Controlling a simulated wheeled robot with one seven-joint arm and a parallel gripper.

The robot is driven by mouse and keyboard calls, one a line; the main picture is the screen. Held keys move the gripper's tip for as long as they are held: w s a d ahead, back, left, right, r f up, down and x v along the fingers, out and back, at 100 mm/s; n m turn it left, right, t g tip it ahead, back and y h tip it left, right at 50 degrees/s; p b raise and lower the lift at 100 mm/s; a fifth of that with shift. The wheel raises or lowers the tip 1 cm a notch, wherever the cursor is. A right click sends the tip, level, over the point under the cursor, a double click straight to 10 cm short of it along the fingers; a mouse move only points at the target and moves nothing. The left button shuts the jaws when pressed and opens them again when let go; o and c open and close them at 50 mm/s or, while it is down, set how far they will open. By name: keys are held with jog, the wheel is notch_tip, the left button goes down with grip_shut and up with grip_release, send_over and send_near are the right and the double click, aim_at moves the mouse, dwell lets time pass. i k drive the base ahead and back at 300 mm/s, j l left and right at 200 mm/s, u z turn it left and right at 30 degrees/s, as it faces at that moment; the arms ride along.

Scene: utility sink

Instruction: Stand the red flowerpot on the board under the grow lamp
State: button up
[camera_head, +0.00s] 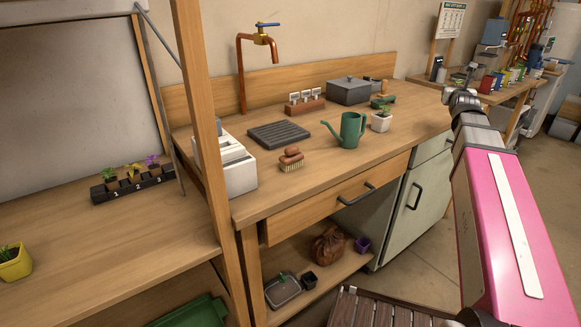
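A small red pot (488,83) stands among several coloured pots on the far bench at the upper right. It is small in view, and I cannot tell what is in it. No grow lamp can be made out for certain, nor a board under one. My pink arm (499,230) rises along the right side and ends in grey metal parts below the far bench. No gripper fingers can be made out, and nothing held shows.
The near wooden bench (335,167) carries a green watering can (347,131), white potted plant (381,122), brush (291,163) and dark ribbed mat (279,133). A left shelf holds a numbered black planter (133,186) and yellow pot (15,264). A wooden post (205,130) stands between. Floor shows at right.

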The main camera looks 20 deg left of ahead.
aim_at(125, 248)
jog(key=k+j+u, duration=0.15)
jog(key=k+j, duration=2.35)
jog(key=k, duration=0.1)
